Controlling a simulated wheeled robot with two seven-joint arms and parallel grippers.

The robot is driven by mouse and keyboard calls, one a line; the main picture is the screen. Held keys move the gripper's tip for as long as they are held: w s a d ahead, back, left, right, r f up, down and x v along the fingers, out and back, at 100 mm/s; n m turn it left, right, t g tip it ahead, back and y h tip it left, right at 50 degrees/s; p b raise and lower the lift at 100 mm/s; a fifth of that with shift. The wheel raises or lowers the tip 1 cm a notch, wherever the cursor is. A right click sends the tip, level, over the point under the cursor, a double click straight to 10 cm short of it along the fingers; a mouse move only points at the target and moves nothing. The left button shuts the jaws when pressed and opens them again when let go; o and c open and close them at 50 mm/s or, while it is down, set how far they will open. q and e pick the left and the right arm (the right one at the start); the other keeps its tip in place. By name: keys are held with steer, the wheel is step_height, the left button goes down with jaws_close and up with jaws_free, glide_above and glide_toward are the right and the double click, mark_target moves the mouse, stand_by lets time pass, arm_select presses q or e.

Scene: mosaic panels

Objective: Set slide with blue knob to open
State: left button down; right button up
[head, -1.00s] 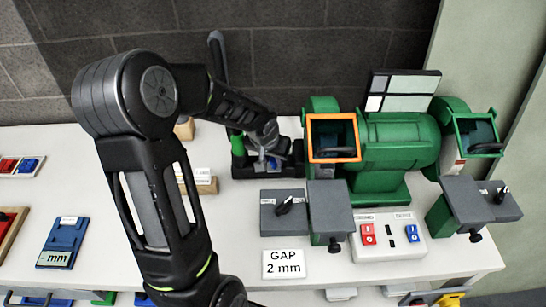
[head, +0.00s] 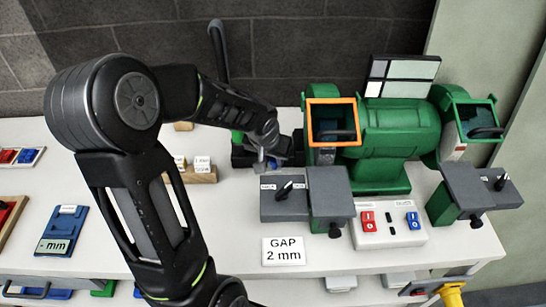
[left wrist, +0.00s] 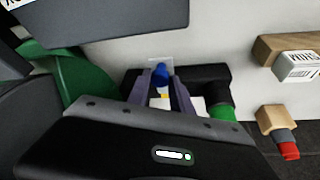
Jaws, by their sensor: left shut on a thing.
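The blue knob (left wrist: 161,72) shows in the left wrist view between the two grey fingers of my left gripper (left wrist: 163,82). The fingers are shut on it. Under and beside it is a dark housing (left wrist: 205,74) with a pale plate; the fingers hide part of the slide. In the head view my left gripper (head: 268,163) is low over the dark base at the left of the green grinder (head: 398,130), and it hides the knob. I cannot tell the slide's position. My right gripper is not in view.
The grinder's grey tool rest (head: 328,192) with a black-knobbed plate stands close at the right. A white switch box (head: 390,225) and a GAP 2 mm card (head: 284,252) are in front. A wooden block with labels (head: 200,174) lies left. A tall dark lever (head: 218,50) rises behind.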

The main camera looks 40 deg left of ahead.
arm_select(q)
steer(key=shift+s+d+f, duration=0.1)
steer(key=c, duration=1.1)
jaws_free()
steer(key=shift+c, duration=0.2)
steer(key=v, duration=0.8)
